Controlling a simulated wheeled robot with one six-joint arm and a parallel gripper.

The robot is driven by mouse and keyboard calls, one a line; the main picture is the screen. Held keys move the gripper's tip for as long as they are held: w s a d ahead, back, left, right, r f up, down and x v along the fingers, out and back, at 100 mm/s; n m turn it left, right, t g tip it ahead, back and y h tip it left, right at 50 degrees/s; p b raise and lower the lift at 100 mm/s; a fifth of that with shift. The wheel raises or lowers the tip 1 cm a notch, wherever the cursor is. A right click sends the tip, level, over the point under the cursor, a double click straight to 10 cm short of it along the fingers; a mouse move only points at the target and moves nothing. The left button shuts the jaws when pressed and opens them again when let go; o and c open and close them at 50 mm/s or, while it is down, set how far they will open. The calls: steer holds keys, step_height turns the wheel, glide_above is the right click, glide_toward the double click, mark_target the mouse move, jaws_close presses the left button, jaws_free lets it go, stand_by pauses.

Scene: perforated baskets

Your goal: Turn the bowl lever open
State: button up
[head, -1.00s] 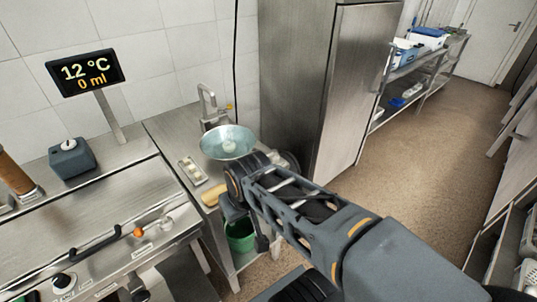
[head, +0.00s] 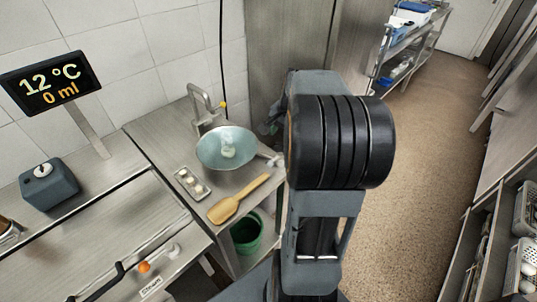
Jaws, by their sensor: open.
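The pale blue metal bowl (head: 208,150) stands on the steel counter left of my arm, under the tap, with a whitish lump inside. A small metal lever-like fitting (head: 268,159) sticks out at the bowl's right side, close to my arm; which way it is turned is too small to tell. My gripper (head: 272,122) is mostly hidden behind my raised arm. Only a small dark part shows at the arm's left edge, behind and above the fitting. It is open; its fingertips are not clear, and I see nothing held.
A wooden spatula (head: 238,199) and a small tray with white pieces (head: 191,182) lie before the bowl. The steel tap (head: 197,103) rises behind it. A green bucket (head: 246,233) sits below. A display (head: 48,83) reads 12 °C, 0 ml. Floor at right is clear.

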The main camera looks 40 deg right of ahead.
mark_target(270, 161)
steer(key=w+f, duration=0.1)
steer(key=f, duration=0.3)
steer(key=w+a+f, duration=0.1)
steer(key=f, duration=0.4)
steer(key=w+a+f, duration=0.1)
steer(key=f, duration=0.3)
steer(key=shift+a+f, duration=0.2)
